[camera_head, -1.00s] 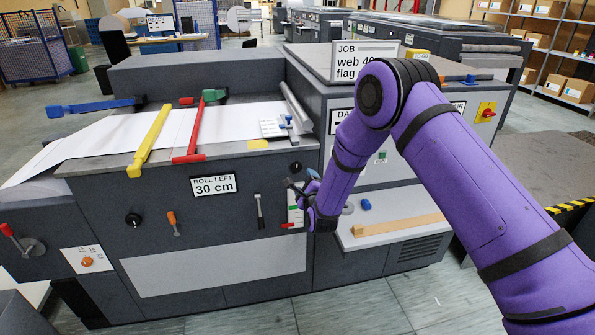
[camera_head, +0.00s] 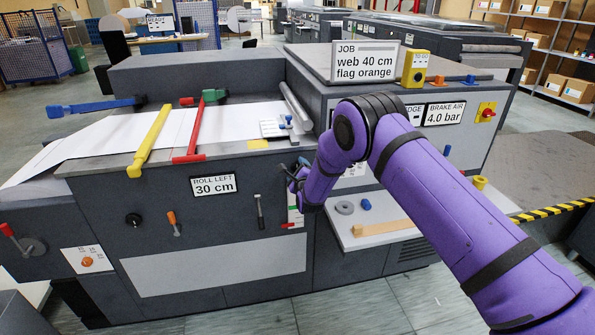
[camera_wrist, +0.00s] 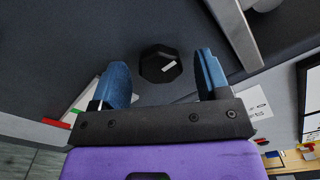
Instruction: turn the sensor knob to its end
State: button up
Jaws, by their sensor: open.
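The knob (camera_wrist: 160,64) is black and many-sided with a white mark, on the dark machine front in the wrist view. The mark points right and slightly up. My gripper (camera_wrist: 162,60) is open, with one blue finger on each side of the knob in that view. The knob appears a little beyond the fingertips, and I see no contact. In the head view my gripper (camera_head: 291,174) is at the machine front, right of the "ROLL LEFT 30 cm" sign (camera_head: 214,185). There the gripper largely hides the knob.
A job sign (camera_head: 365,61) reads "web 40 cm, flag orange". A small lever (camera_head: 259,211) hangs left of my gripper. A light shelf (camera_head: 385,236) below right holds a grey ring (camera_head: 344,207), a blue piece (camera_head: 366,204) and a wooden bar (camera_head: 384,228). A yellow bar (camera_head: 150,140) and red bar (camera_head: 190,135) cross the web.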

jog(key=shift+w, duration=0.1)
jog(key=c, duration=0.9)
jog(key=shift+c, duration=0.2)
